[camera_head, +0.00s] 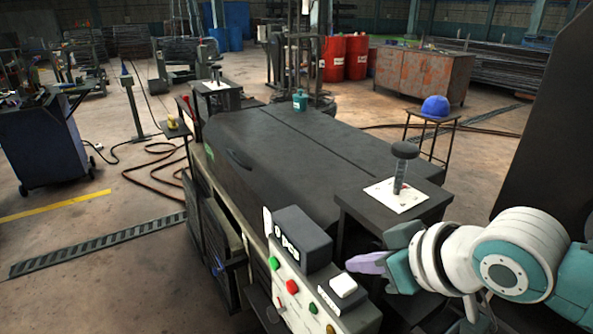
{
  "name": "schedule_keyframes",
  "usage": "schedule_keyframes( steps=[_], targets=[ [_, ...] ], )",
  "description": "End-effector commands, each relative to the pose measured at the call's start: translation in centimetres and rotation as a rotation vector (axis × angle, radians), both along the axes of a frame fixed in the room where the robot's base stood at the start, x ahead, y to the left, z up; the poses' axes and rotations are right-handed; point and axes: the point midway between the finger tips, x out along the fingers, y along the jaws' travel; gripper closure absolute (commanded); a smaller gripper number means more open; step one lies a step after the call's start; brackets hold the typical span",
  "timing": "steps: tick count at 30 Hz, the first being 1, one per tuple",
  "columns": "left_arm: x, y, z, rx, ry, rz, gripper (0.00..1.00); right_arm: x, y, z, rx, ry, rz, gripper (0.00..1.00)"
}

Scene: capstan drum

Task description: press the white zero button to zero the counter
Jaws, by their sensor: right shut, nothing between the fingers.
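The white zero button (343,285) is a pale square cap on a small dark box at the right end of the control panel. The counter (300,235) is a dark box with a light-coloured readout on its left face, too small to read. My right gripper (354,264) comes in from the right with its pale purple fingers shut and empty. Its tips show just above the white button in the picture, apart from it; the exact gap is hard to judge. My left gripper is not in view.
The pale panel front (283,298) carries a green button (274,263), a red button (292,287) and other controls below the counter. A dark stand with a white sheet (396,196) and a black-knobbed post (404,150) is behind my right arm. The long dark machine cover (285,160) lies beyond.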

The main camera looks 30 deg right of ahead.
Motion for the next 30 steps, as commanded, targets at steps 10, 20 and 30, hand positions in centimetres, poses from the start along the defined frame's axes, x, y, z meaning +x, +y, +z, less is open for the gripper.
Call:
schedule_keyframes(
  steps=[10, 20, 30],
  targets=[
    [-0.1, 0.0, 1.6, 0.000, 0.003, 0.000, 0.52, -4.6, -0.4, 4.7, 0.000, -0.005, 0.000, 1.00],
    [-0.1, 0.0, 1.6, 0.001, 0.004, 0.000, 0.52, -5.3, -0.4, 5.5, 0.000, -0.006, 0.000, 1.00],
    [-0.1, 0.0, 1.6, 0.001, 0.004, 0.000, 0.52, -5.3, -0.4, 5.5, 0.001, -0.007, 0.000, 1.00]
  ],
)
